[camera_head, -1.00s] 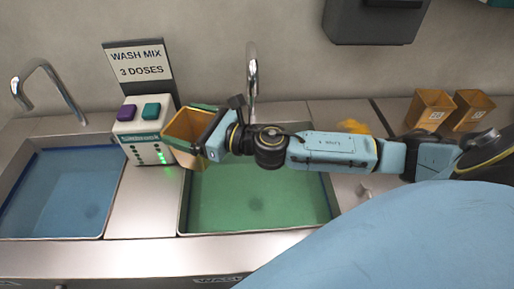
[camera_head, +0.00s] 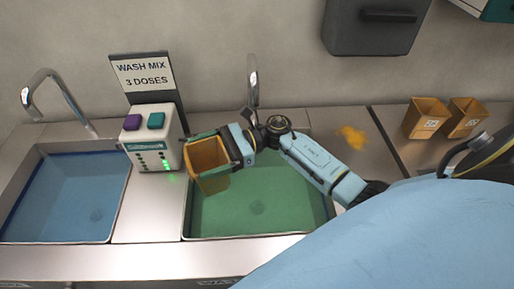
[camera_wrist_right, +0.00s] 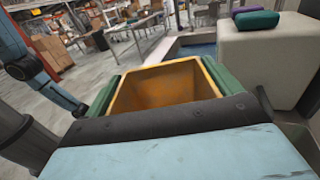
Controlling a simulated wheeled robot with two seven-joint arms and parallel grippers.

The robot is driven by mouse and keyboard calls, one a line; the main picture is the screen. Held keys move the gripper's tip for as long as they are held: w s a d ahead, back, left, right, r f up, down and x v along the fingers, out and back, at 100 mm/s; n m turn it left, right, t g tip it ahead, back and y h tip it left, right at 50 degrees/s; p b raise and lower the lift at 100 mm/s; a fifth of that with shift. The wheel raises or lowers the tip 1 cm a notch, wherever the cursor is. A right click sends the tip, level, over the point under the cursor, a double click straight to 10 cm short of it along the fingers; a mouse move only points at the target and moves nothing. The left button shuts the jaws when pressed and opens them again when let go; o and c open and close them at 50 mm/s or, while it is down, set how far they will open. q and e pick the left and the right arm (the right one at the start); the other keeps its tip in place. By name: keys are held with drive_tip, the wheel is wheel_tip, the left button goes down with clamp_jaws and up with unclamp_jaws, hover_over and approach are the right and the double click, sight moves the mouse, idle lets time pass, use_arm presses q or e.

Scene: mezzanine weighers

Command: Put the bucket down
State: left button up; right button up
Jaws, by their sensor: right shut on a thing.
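An amber bucket (camera_head: 208,167) is in the head view, over the left part of the green sink (camera_head: 262,236). It looks upright or slightly tilted; I cannot tell whether it touches anything below. My right gripper (camera_head: 226,150) is shut on the bucket from its right side. In the right wrist view the open top of the bucket (camera_wrist_right: 165,88) shows, with an empty-looking amber inside, between the green finger pads of my gripper. My left gripper is not in view.
A white dispenser (camera_head: 150,140) with purple and teal buttons and green lights stands just left of the bucket. A blue sink (camera_head: 65,200) lies further left. A tap (camera_head: 252,80) rises behind. Two amber bins (camera_head: 427,118) and a yellow cloth-like thing (camera_head: 352,138) are at right.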

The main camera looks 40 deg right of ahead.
drive_tip(key=s+d+f+n+g, duration=0.1)
drive_tip(key=g, duration=0.1)
drive_tip(key=s+f+n+g, duration=0.1)
drive_tip(key=g, duration=0.1)
drive_tip(key=s+d+f+n+g, duration=0.1)
drive_tip(key=s+g, duration=0.1)
drive_tip(key=shift+s+d+f+n, duration=0.1)
drive_tip(key=shift+d+f+n, duration=0.25)
drive_tip(key=shift+n, duration=0.05)
wheel_tip(320, 180, down, 13)
drive_tip(key=s+n+g+b, duration=0.1)
drive_tip(key=b, duration=0.4)
drive_tip(key=shift+s+d+g+b, duration=0.3)
drive_tip(key=shift+s+d+g, duration=0.05)
drive_tip(key=shift+d+g, duration=0.05)
drive_tip(key=shift+f, duration=0.1)
drive_tip(key=shift+f+b, duration=0.55)
drive_tip(key=shift+b, duration=0.35)
drive_tip(key=o, duration=1.4)
